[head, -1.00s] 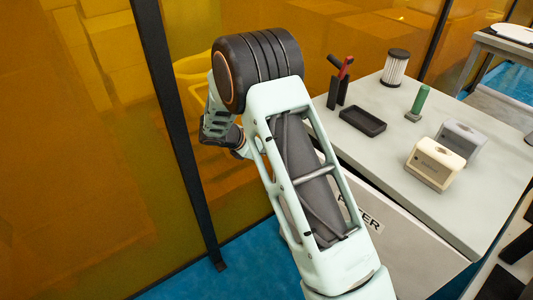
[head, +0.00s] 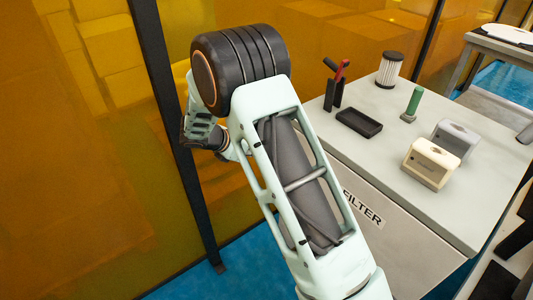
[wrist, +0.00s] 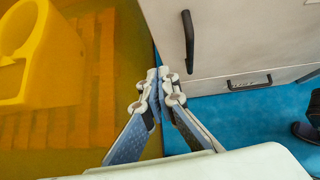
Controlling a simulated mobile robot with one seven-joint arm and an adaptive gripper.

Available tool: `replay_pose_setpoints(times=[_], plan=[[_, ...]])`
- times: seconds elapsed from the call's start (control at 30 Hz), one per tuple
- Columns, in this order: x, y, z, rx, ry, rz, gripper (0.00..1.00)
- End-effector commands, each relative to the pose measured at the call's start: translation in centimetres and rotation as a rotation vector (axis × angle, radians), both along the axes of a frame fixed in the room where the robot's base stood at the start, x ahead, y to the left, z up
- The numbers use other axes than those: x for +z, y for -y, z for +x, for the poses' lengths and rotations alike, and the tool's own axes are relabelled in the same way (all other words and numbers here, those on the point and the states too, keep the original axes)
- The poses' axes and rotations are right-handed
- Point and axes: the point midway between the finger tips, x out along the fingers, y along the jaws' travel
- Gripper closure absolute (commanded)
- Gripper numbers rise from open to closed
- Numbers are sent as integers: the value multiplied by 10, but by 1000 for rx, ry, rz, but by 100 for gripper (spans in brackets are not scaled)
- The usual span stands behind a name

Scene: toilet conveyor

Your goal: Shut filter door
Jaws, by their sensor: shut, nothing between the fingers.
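The cabinet front marked FILTER (head: 362,208) shows in the head view, partly hidden by my arm. In the wrist view a pale cabinet panel (wrist: 250,35) carries an upright black handle (wrist: 188,42). I cannot tell from these views whether the door is ajar. My gripper (wrist: 159,74) is shut and empty in the wrist view. It is near the panel's lower left corner, left of and below the upright handle; I see no clear contact.
On the cabinet top (head: 445,215) stand a white filter (head: 390,69), a black tray (head: 359,122), a green cylinder (head: 413,102) and a cream box (head: 430,164). A second black handle (wrist: 249,82) is low on the cabinet. An orange translucent wall (head: 80,150) is at left.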

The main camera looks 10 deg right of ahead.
Motion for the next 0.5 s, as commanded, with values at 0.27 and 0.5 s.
replay_pose_setpoints(times=[0.27, 0.5], plan=[[37, -31, -17, 1, -1, -2, 100], [44, -38, -22, -1, -2, -2, 100]])
